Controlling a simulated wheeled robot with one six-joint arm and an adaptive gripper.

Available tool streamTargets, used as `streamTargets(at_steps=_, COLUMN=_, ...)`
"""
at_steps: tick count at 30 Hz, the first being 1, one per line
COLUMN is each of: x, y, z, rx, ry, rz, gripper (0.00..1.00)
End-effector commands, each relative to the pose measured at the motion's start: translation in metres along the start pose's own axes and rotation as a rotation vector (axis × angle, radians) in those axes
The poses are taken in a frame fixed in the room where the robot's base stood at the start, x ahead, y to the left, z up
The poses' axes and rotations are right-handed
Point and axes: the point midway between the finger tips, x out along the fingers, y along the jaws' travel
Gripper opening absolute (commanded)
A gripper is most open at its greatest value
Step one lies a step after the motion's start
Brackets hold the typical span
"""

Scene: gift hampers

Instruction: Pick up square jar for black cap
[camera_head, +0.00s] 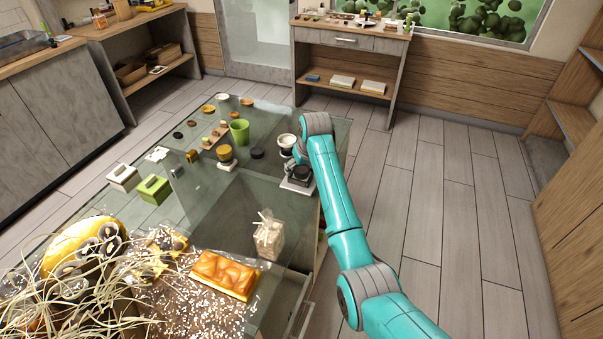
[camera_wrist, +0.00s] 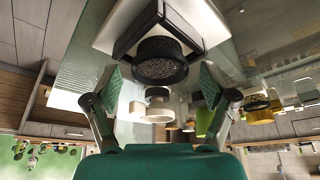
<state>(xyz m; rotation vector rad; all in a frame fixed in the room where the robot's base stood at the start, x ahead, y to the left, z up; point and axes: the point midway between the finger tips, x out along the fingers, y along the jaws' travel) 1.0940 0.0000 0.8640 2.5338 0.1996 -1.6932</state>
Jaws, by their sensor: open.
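A jar with a square body (camera_wrist: 198,38), a pale square base and a dark round speckled top (camera_wrist: 160,66) is straight ahead in the wrist view. I take it to be the square jar. My gripper (camera_wrist: 161,77) is open, with one green-padded finger on each side of the round top and a visible gap at both sides. I cannot tell how far the fingers reach around it. In the head view the jar (camera_head: 297,184) is at the table's right edge, partly covered by my arm's end. No separate black cap can be surely matched to it.
A pale cup with a dark top (camera_head: 287,142) stands just behind the jar. A dark disc (camera_head: 257,153), a yellow-and-black jar (camera_head: 226,156) and a green cup (camera_head: 240,131) are to its left. A clear bag (camera_head: 268,236) stands nearer. Open floor lies to the right.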

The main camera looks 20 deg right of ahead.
Motion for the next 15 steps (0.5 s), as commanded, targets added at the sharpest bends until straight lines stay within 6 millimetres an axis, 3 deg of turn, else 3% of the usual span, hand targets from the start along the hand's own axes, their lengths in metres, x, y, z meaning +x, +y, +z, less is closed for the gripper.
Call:
streamTargets(at_steps=2, x=-0.0002, y=0.0000, z=-0.0001, rx=0.000, ry=0.000, rz=0.000, gripper=0.79)
streamTargets(at_steps=10, x=-0.0002, y=0.0000, z=0.0000, rx=0.000, ry=0.000, rz=0.000, gripper=0.11)
streamTargets(at_steps=15, x=-0.0005, y=0.0001, z=-0.0003, rx=0.000, ry=0.001, rz=0.000, gripper=0.11)
